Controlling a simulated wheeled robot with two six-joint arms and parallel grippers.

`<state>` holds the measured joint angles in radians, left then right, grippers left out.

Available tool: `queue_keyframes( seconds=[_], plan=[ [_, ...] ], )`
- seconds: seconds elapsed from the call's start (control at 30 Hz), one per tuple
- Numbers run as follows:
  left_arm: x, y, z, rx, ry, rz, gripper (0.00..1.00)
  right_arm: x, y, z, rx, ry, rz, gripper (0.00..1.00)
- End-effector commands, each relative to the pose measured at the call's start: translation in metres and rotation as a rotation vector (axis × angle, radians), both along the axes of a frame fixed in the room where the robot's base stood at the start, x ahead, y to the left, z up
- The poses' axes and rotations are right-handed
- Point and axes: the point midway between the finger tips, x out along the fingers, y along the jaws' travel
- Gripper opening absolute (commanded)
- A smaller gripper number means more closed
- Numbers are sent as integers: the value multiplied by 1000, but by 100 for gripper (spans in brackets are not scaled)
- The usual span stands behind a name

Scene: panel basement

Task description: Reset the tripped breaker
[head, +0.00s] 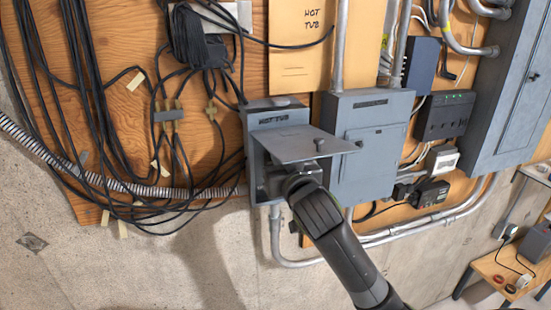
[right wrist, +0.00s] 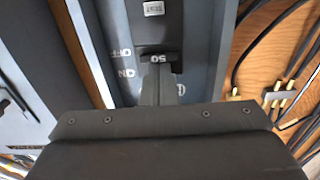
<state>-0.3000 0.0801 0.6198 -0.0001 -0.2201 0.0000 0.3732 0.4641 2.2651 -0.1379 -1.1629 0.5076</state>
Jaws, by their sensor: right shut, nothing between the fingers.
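A grey box marked HOT TUB (head: 278,114) is mounted on the plywood, its hinged cover (head: 305,146) swung up and out. My right gripper reaches into the box from below, under the cover; its tips are hidden in the head view. In the right wrist view the right gripper (right wrist: 158,85) is shut and empty, its tips right at the black breaker handle (right wrist: 158,58) marked 50, seen upside down. I cannot tell whether they touch. OFF and ON lettering (right wrist: 124,63) stands left of the handle, which is about level with OFF. My left gripper is out of view.
A closed grey box (head: 370,150) stands close on the right, and a large panel (head: 510,90) farther right. Loose black cables (head: 110,150) hang on the left. Conduit (head: 275,240) runs below the box. A wooden table (head: 500,275) is at lower right.

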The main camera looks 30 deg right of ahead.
Motion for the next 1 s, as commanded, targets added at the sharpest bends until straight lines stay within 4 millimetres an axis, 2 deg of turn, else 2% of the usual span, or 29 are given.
queue_keyframes(
  seconds=[0.57,1.0],
  plan=[
    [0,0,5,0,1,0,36,-1,0,4,0,0,0,0],
    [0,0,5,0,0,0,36,-34,8,4,0,-2,1,0]
  ],
)
